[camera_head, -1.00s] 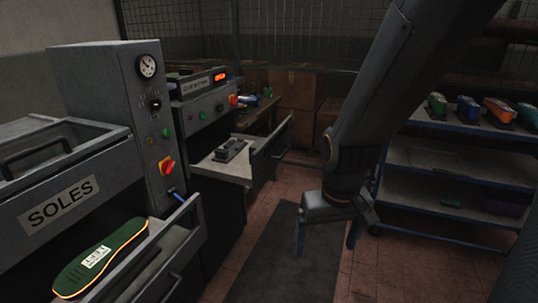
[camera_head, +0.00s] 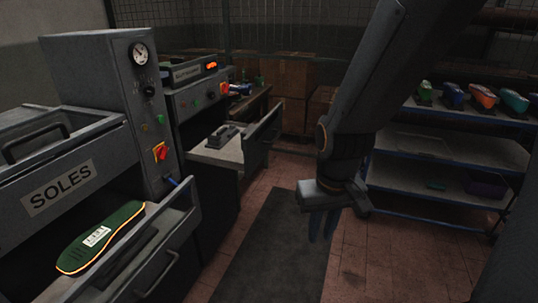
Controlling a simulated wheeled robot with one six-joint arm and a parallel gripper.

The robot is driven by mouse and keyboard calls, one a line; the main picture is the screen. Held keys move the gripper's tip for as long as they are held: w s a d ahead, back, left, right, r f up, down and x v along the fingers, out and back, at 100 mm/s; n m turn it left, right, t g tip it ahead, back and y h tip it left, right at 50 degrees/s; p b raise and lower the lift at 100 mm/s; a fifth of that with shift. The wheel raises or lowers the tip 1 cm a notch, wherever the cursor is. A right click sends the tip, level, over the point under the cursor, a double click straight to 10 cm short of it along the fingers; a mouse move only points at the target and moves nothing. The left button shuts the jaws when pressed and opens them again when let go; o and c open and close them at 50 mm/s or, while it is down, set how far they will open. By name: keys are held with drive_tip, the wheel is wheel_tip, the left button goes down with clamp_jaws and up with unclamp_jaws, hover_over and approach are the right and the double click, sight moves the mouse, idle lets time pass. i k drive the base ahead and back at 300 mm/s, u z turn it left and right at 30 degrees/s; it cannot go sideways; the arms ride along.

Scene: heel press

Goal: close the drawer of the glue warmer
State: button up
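The glue warmer (camera_head: 197,100) is the grey machine behind the sole press on the left, with an orange lit display. Its drawer (camera_head: 262,141) stands open, pulled out to the right over the floor. A dark block with a handle (camera_head: 222,135) lies on the pale surface inside it. My gripper (camera_head: 323,226) hangs to the right of the drawer front, apart from it and pointing down. Its fingers are drawn together and nothing shows between them.
A blue-edged shelf rack (camera_head: 450,180) with colourful shoes stands right. Boxes (camera_head: 292,80) stand behind. A dark mat (camera_head: 262,250) covers clear floor.

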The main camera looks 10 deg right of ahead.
sight(239, 131)
drive_tip(key=z, duration=0.45)
drive_tip(key=i, duration=0.9)
drive_tip(key=u, duration=0.15)
